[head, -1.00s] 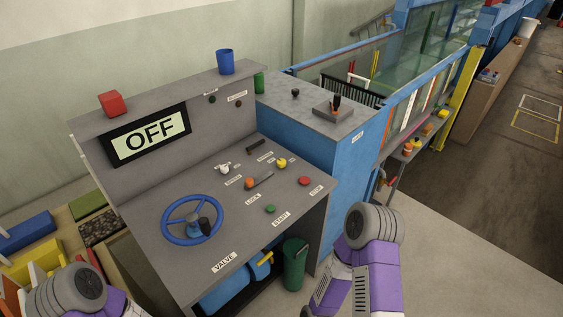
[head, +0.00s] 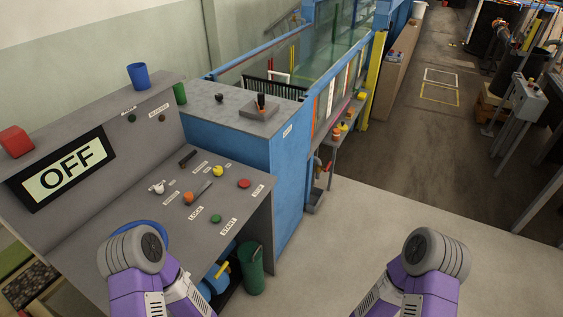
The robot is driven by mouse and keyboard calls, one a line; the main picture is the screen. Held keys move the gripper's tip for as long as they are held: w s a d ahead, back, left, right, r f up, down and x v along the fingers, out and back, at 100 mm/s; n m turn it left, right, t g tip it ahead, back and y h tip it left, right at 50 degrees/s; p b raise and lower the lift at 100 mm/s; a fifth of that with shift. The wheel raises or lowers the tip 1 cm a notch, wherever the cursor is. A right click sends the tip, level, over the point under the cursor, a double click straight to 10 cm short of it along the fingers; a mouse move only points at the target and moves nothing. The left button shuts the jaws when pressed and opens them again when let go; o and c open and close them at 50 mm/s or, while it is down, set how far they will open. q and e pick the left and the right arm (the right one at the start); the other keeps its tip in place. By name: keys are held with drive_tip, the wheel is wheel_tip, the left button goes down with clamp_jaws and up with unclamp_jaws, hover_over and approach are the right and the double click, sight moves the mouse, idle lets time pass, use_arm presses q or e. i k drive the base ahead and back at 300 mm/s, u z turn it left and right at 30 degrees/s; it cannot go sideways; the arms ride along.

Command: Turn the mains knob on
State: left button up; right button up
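I cannot tell for sure which control is the mains knob. The grey console (head: 140,215) at left carries a white knob (head: 157,188), an orange knob (head: 188,198), a yellow knob (head: 219,171), a green button (head: 216,218) and a red button (head: 244,184). Its display (head: 64,177) reads OFF. A grey box (head: 528,97) on a stand at the far right has small controls too small to make out. My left arm covers most of the blue valve wheel (head: 153,228). Both my arms show only grey and purple links; neither gripper is in view.
A red block (head: 15,141) and a blue cup (head: 138,75) stand on the console's top. A green bin (head: 251,268) stands at its right foot. The blue-framed glass flume (head: 335,50) runs behind. Pale floor (head: 400,215) is open at centre right; pipework stands at far right.

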sight(217, 170)
drive_tip(key=z, duration=1.2)
drive_tip(key=i, duration=2.55)
drive_tip(key=u, duration=2.95)
